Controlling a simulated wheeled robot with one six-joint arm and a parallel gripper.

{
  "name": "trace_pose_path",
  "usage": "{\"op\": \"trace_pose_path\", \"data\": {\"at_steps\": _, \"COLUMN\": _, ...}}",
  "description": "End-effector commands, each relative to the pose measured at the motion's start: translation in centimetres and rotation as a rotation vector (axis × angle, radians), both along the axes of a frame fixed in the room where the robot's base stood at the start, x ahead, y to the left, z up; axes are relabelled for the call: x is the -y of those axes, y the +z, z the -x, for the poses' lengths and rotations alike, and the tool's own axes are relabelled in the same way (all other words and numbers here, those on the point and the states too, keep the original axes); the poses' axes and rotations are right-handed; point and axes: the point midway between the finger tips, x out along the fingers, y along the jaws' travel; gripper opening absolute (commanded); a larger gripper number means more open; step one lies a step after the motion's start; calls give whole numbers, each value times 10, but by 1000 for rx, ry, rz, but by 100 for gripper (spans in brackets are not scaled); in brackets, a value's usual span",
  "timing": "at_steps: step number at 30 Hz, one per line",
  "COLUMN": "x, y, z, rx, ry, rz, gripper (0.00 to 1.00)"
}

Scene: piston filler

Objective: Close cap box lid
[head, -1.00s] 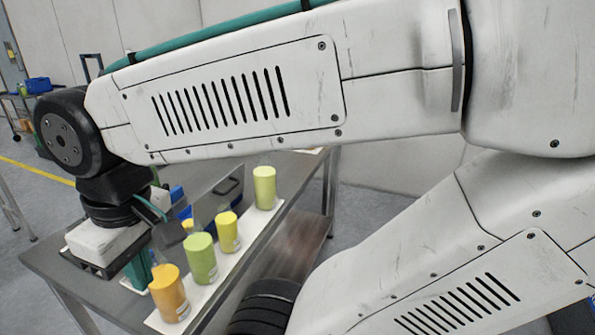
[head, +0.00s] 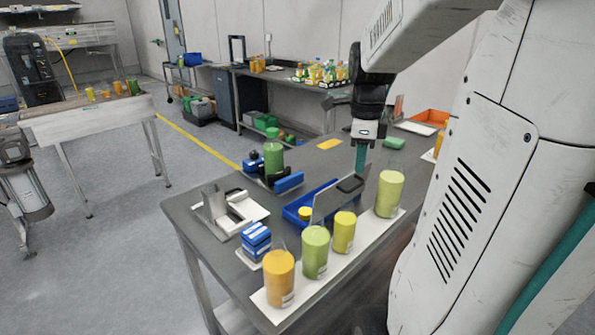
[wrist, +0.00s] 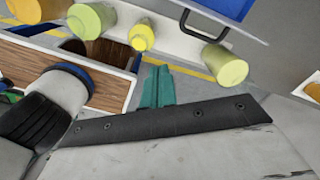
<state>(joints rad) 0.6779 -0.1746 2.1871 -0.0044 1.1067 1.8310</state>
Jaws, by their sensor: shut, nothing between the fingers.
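The cap box is a blue open box (head: 297,212) on the grey table in the head view, with a yellow cap (head: 305,213) in it. Its grey lid (head: 328,205) stands raised and tilted along the box's right side, with a dark handle (head: 351,184) at its upper edge. My gripper (head: 361,170) points down just behind the lid's handle end, its teal fingers together and empty. I cannot tell whether they touch the lid. In the wrist view the teal fingers (wrist: 157,86) are together, and a dark handle (wrist: 204,28) shows beyond them.
An orange bottle (head: 279,279), a light green one (head: 315,252), a yellow one (head: 343,232) and another green one (head: 389,194) stand along the front edge. Blue boxes (head: 256,241) and a metal fixture (head: 232,208) are to the left. A green cylinder (head: 273,158) stands behind.

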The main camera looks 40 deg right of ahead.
Motion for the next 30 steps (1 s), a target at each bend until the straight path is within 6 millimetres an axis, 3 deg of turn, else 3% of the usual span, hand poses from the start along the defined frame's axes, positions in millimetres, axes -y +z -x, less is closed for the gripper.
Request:
{"op": "trace_pose_path", "data": {"at_steps": 1, "x": 22, "y": -5, "z": 1, "rx": -5, "ry": -144, "rz": -7, "gripper": 0}}
{"op": "trace_pose_path", "data": {"at_steps": 3, "x": 42, "y": -10, "z": 4, "rx": -7, "ry": -306, "rz": -11, "gripper": 0}}
{"op": "trace_pose_path", "data": {"at_steps": 9, "x": 70, "y": -19, "z": 8, "rx": -10, "ry": -530, "rz": -15, "gripper": 0}}
{"op": "trace_pose_path", "data": {"at_steps": 14, "x": 70, "y": -37, "z": 8, "rx": -12, "ry": -545, "rz": -17, "gripper": 0}}
{"op": "trace_pose_path", "data": {"at_steps": 26, "x": 70, "y": -120, "z": 8, "rx": -12, "ry": -540, "rz": -17, "gripper": 0}}
{"op": "trace_pose_path", "data": {"at_steps": 30, "x": 68, "y": -110, "z": -15, "rx": -8, "ry": -537, "rz": -14, "gripper": 0}}
